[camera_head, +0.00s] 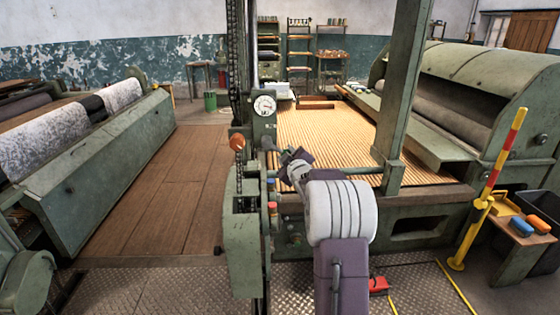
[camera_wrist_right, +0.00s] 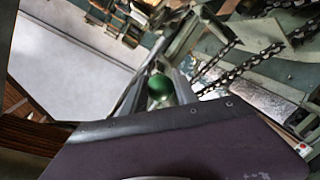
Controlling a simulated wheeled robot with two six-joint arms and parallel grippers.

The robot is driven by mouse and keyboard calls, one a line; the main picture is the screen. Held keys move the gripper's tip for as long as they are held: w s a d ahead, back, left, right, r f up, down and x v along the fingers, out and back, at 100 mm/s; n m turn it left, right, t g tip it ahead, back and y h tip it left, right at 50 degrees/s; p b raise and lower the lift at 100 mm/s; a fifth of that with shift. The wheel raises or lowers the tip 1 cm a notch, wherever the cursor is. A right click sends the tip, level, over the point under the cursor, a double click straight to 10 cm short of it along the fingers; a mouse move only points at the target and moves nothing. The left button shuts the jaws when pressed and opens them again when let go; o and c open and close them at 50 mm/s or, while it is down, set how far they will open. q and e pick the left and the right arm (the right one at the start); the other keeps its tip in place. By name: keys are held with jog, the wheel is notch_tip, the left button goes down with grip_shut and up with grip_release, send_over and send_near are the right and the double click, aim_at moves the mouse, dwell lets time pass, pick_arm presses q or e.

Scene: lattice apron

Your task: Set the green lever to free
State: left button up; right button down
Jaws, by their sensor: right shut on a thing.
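The green lever's round green knob (camera_wrist_right: 160,87) shows in the right wrist view, between the fingers of my right gripper (camera_wrist_right: 158,78). The gripper is shut on it. In the head view my right gripper (camera_head: 268,146) is at the green machine post, just below the white dial gauge (camera_head: 264,105). The knob cannot be made out there, and the lever's shaft and any position marks are hidden or too small to read. My left gripper is not in view.
An orange knob (camera_head: 237,141) sits just left of my right gripper. Chains (camera_head: 239,60) hang along the post. A slatted wooden bed (camera_head: 325,140) lies behind, and a red-and-yellow barrier post (camera_head: 505,160) stands at the right. The wooden deck (camera_head: 150,190) at left is clear.

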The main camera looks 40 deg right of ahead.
jog(key=n, duration=0.1)
jog(key=r+n, duration=0.1)
jog(key=r+n+b, duration=0.1)
jog(key=shift+s+d+r+g+h, duration=0.15)
jog(key=shift+s+d+g+h, duration=0.15)
jog(key=shift+d+h, duration=0.1)
jog(key=shift+d+r+n+g+h+b, duration=0.1)
jog(key=shift+r+n+g+h+b, duration=0.2)
jog(key=shift+r+n+b, duration=0.85)
jog(key=shift+r+n, duration=0.2)
jog(key=shift+n, duration=0.25)
jog(key=c, duration=1)
grip_release()
jog(key=shift+f, duration=0.1)
jog(key=shift+s, duration=0.1)
jog(key=v, duration=0.9)
